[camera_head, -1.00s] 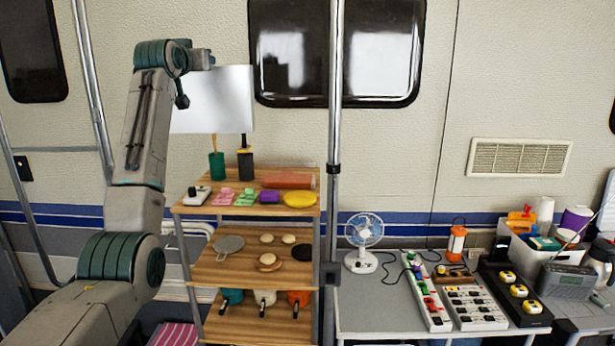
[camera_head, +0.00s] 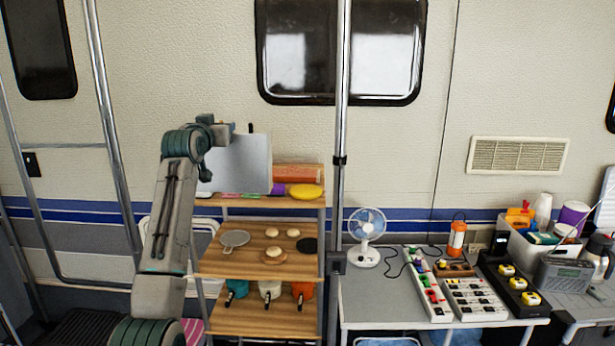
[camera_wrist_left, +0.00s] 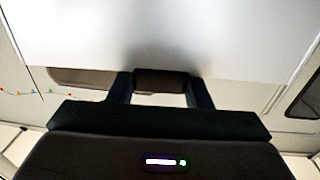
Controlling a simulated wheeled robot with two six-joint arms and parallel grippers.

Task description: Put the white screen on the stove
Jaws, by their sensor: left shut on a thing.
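The white screen (camera_head: 240,163) is a thin, flat white panel, seen upright in the head view in front of the top of a wooden shelf rack. My left gripper (camera_wrist_left: 165,88) is shut on its edge, and the panel fills the upper part of the left wrist view (camera_wrist_left: 165,38). In the head view the gripper itself is partly hidden by my wrist near the panel's upper left. I cannot make out a stove in either view. My right gripper is not in view.
The rack's upper shelf (camera_head: 300,201) holds a yellow disc (camera_head: 306,191) and a reddish roll (camera_head: 297,172). Its middle shelf (camera_head: 235,264) holds small pans and round items. A metal pole (camera_head: 341,120) stands just right of it. A crowded table with a fan (camera_head: 367,230) lies beyond.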

